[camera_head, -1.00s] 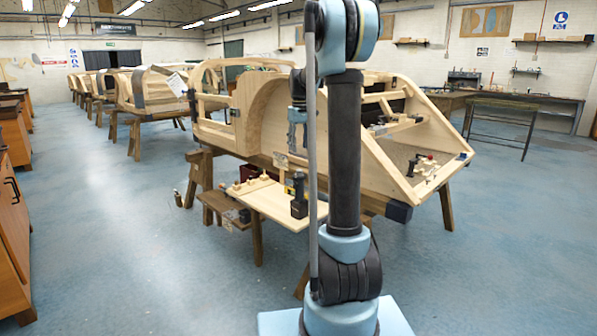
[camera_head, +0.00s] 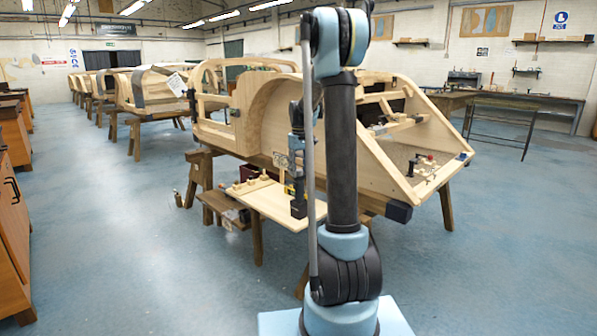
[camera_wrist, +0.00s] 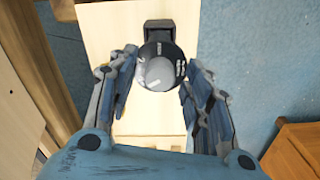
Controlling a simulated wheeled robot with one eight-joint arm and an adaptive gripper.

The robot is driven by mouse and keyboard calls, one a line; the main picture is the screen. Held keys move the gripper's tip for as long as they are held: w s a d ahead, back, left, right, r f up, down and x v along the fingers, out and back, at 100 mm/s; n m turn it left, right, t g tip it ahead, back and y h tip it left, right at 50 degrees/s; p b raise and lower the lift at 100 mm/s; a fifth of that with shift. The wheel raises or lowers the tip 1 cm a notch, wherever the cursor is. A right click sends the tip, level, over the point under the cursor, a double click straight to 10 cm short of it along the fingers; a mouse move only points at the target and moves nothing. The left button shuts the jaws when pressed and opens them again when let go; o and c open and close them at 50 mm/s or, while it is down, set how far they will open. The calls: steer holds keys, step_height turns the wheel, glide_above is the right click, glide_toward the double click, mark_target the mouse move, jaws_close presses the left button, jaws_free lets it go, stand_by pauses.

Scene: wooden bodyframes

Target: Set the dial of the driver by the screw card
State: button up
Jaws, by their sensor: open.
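The driver (camera_head: 299,208) stands upright near the front edge of the pale board; only its lower part shows clearly in the head view. In the wrist view I look down on its round dark dial (camera_wrist: 158,66), which has a grey face, a pale pointer mark and small markings too fine to read. My gripper (camera_wrist: 158,82) is open, with one finger on each side of the dial and a visible gap on both sides. In the head view my gripper (camera_head: 297,165) is right above the driver, partly hidden by my arm. I cannot make out the screw card for certain.
The pale board (camera_head: 268,203) juts out from the wooden bodyframe (camera_head: 262,125) and carries small wooden pieces (camera_head: 260,179) left of the driver. A low wooden bench (camera_head: 222,205) stands to its left. Blue floor lies open in front and to the left.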

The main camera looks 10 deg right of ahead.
steer(key=shift+c, duration=0.2)
steer(key=c, duration=1)
steer(key=shift+a, duration=0.15)
steer(key=shift+c, duration=0.2)
steer(key=shift+m, duration=0.4)
steer(key=m, duration=0.5)
steer(key=shift+m, duration=3.1)
stand_by(1.9)
